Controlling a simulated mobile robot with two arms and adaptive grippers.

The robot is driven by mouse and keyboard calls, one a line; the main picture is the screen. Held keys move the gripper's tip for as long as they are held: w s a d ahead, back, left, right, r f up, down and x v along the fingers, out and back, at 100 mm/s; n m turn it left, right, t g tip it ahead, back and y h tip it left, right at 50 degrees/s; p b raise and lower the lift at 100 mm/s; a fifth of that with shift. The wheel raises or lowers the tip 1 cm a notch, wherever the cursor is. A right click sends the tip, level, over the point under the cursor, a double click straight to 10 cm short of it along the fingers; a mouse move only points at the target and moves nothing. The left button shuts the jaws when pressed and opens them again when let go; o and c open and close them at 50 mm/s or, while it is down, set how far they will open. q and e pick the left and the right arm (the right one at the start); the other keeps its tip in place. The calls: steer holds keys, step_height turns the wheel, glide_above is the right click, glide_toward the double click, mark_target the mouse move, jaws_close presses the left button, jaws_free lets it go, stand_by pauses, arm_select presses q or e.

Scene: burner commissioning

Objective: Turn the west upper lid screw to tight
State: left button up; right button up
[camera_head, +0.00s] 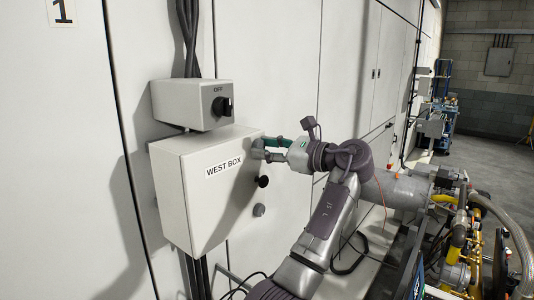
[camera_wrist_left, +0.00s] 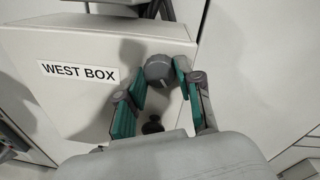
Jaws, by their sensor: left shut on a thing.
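The west box (camera_head: 190,195) is a pale grey box on the cabinet front, its lid labelled WEST BOX; it also shows in the wrist view (camera_wrist_left: 70,105). The upper lid screw (camera_wrist_left: 158,69) is a round grey knob near the lid's upper right corner, with a short pale mark on its face. My left gripper (camera_head: 262,148) is at that corner, its green-padded fingers shut on the screw from both sides in the wrist view (camera_wrist_left: 160,74). In the head view the fingers largely hide the screw. My right gripper is out of view.
Below on the lid are a black knob (camera_head: 263,181) and a lower grey screw (camera_head: 259,210). A switch box (camera_head: 190,104) marked OFF, with a black rotary handle, sits just above. Yellow pipework (camera_head: 455,245) and hoses stand at the lower right.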

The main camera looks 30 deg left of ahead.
arm_select(q)
steer(key=shift+s+f+n+t+b, duration=0.1)
steer(key=shift+n+t+b, duration=0.35)
steer(key=shift+n+b, duration=3.1)
steer(key=shift+s+n+t+b, duration=0.1)
steer(key=shift+n+t+b, duration=0.85)
steer(key=shift+n, duration=4.65)
steer(key=shift+f+n+b, duration=0.1)
steer(key=shift+n+b, duration=2.85)
steer(key=shift+n, duration=1.6)
steer(key=shift+r, duration=0.1)
steer(key=o, duration=1.2)
steer(key=shift+c, duration=0.2)
